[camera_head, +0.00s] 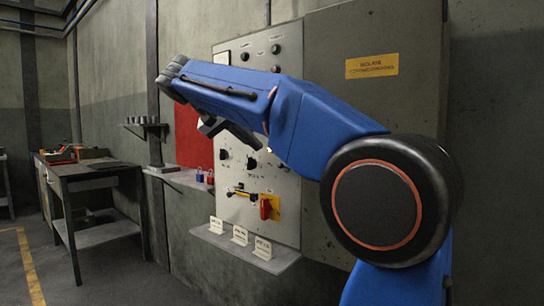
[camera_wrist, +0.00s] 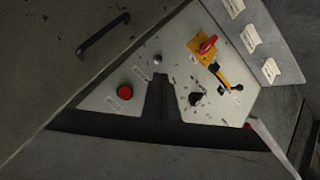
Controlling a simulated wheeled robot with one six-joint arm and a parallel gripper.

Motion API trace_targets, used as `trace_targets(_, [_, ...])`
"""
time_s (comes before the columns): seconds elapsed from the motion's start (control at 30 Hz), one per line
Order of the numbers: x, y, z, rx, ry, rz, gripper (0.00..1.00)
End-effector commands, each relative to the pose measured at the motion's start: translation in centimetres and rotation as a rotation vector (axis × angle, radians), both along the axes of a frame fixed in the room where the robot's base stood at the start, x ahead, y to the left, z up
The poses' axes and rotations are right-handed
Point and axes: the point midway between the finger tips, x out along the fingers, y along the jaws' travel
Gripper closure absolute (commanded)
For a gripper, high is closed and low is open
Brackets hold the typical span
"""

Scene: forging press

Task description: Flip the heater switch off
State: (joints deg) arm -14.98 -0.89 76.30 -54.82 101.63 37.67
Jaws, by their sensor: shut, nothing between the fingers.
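The control panel (camera_head: 285,215) is a pale plate on the wall cabinet. It carries a red rotary switch on a yellow plate (camera_head: 266,208), a lever with a dark handle (camera_head: 240,193) and a black knob (camera_head: 252,162). The wrist view also shows the red switch (camera_wrist: 207,46), the lever (camera_wrist: 220,76), a black knob (camera_wrist: 195,99), a small grey knob (camera_wrist: 157,60) and a red button (camera_wrist: 124,91). The labels are too small to read, so I cannot tell which is the heater switch. My gripper (camera_wrist: 160,78) is shut and empty, before the panel. My arm hides the panel's middle.
A small ledge with several white cards (camera_head: 240,236) juts out below the panel. A shelf with blue and red padlocks (camera_head: 205,176) is left of it. A workbench (camera_head: 95,165) stands further left. The cabinet door (camera_head: 365,100) is on the right.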

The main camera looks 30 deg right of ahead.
Motion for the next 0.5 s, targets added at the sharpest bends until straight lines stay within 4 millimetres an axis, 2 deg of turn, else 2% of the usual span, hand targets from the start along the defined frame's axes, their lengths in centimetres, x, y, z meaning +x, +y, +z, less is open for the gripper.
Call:
trace_targets(0.2, [0.79, 0.33, 1.24, -0.023, -0.028, -0.038, 1.00])
trace_targets(0.5, [0.80, 0.32, 1.28, -0.024, -0.029, -0.040, 1.00])
